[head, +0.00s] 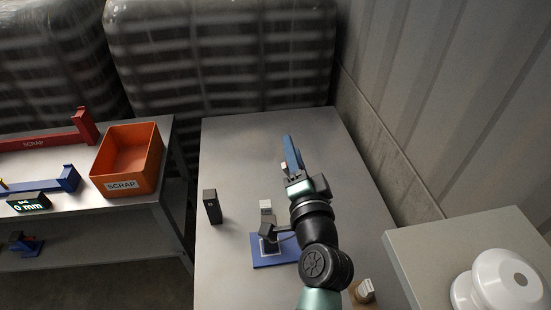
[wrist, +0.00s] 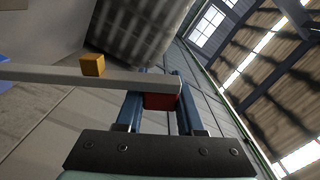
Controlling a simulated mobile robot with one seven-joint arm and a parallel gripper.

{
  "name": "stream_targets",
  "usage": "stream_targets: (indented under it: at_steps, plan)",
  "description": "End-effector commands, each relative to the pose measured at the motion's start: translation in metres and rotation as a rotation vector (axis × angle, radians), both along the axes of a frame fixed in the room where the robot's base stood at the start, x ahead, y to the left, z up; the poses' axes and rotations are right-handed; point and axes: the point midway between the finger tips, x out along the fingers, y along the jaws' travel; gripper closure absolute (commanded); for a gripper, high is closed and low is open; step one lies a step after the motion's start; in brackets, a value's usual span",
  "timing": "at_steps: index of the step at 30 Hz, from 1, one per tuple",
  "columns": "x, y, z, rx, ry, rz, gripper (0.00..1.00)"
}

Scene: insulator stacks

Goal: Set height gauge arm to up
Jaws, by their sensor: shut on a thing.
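My gripper (head: 293,158) is above the table. In the wrist view its two blue fingers (wrist: 160,100) are shut around a red block at the end of a long grey bar, which I take to be the height gauge arm (wrist: 45,75). A small orange-yellow block (wrist: 92,65) sits along that bar. In the head view a blue base plate (head: 262,262) with a dark part on it lies on the table, probably the gauge's base. My arm hides much of this spot, and the bar's tilt is hard to tell.
A black upright block (head: 212,207) and a small light grey block (head: 265,207) stand on the table (head: 235,150). An orange scrap bin (head: 128,160) is on the left bench. A corrugated wall (head: 430,100) is close on the right. The table's far left is clear.

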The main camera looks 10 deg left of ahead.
Motion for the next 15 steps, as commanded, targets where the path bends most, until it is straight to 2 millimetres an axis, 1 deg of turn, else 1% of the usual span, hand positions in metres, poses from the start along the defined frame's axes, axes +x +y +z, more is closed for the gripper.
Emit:
stream_targets:
  at_steps: [1, 6, 15]
  plan:
    - [0.002, -0.007, 0.003, 0.031, 0.007, -0.004, 1.00]
    - [0.006, -0.020, 0.006, 0.117, 0.032, -0.003, 1.00]
    - [0.009, -0.031, 0.008, 0.187, 0.054, -0.002, 1.00]
